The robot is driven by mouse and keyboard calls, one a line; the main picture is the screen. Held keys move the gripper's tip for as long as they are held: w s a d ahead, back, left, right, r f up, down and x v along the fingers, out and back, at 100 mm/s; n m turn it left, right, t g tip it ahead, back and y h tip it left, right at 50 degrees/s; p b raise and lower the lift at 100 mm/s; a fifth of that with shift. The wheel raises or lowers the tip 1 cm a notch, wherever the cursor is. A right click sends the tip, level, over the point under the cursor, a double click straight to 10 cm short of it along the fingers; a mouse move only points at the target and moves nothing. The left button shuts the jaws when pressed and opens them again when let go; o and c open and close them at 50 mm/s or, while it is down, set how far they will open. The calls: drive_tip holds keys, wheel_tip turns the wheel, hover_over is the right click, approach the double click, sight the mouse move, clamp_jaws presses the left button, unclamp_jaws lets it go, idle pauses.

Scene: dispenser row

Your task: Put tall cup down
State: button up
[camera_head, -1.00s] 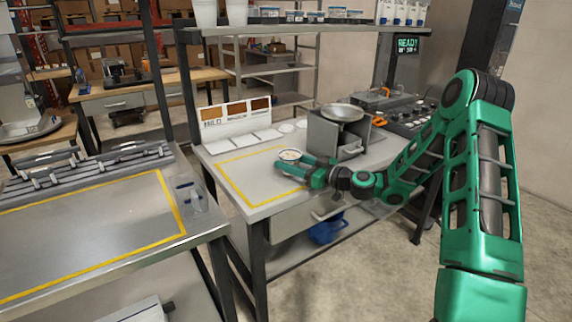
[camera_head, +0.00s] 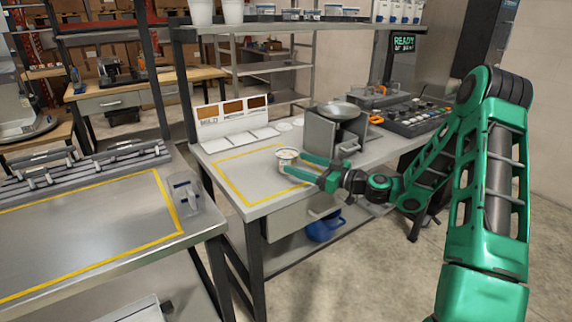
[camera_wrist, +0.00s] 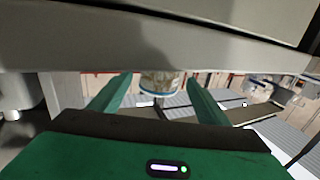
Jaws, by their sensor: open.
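A white cup (camera_head: 287,157) with bluish marks on its side stands upright on the bench top, inside the yellow outline. My gripper (camera_head: 295,163) is open at the cup, its two green fingers spread and pointing left. In the wrist view, which looks upside down, the cup (camera_wrist: 160,82) shows midway between the open fingertips (camera_wrist: 159,78), with its base against the grey bench. I see a gap on each side of it, so the fingers do not appear to touch it.
The yellow-outlined area (camera_head: 236,185) left of the cup is clear. A grey stand with a round pan (camera_head: 340,110) is behind my gripper. A clear container (camera_head: 186,192) sits on the left table.

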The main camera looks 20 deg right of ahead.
drive_tip(key=v, duration=0.6)
drive_tip(key=shift+s+d, duration=0.15)
